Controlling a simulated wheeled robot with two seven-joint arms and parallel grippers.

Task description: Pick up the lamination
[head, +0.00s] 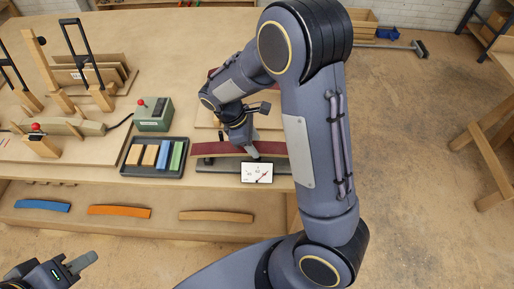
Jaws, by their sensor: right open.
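A long, gently curved dark red lamination (212,148) lies near the front edge of the workbench in the head view. It has a thin pale lower edge. My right gripper (252,146) comes down over its middle from behind and is open. One fingertip is at the strip; I cannot tell whether it touches. My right arm and gripper hide part of the area behind the strip. My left gripper (68,269) is at the bottom left corner, away from the bench, with nothing visible in it. Its opening is unclear.
A small gauge (257,172) stands before the lamination. A dark tray (128,169) with coloured blocks and a green box (153,114) with a red knob lie left. Blue (42,205), orange (119,211) and wooden (216,216) curved strips lie on the lower shelf.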

